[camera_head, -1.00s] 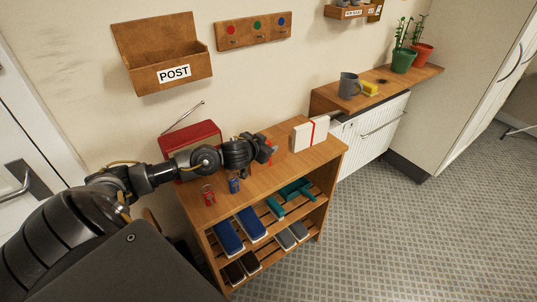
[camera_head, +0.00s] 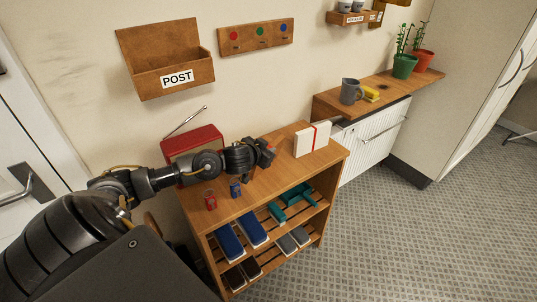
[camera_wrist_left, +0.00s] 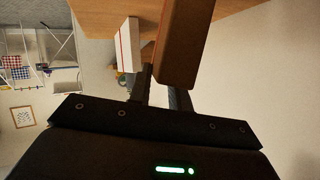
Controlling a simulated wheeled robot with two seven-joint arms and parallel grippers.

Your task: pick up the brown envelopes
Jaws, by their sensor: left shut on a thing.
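My left gripper (camera_head: 267,152) is over the back part of the wooden shelf unit's top, between the red radio and the white packet. In the left wrist view, the left gripper (camera_wrist_left: 165,82) is shut on a flat brown bundle, the brown envelopes (camera_wrist_left: 178,45), which stands on edge between the fingers. I cannot tell whether the bundle still touches the wooden top. In the head view the gripper hides most of it. The right gripper is not in view.
A white packet with a red band (camera_head: 312,139) stands right of the gripper. The red radio (camera_head: 192,140) is behind the arm. Red (camera_head: 210,200) and blue (camera_head: 235,189) tagged keys lie in front. A POST box (camera_head: 178,78) hangs above.

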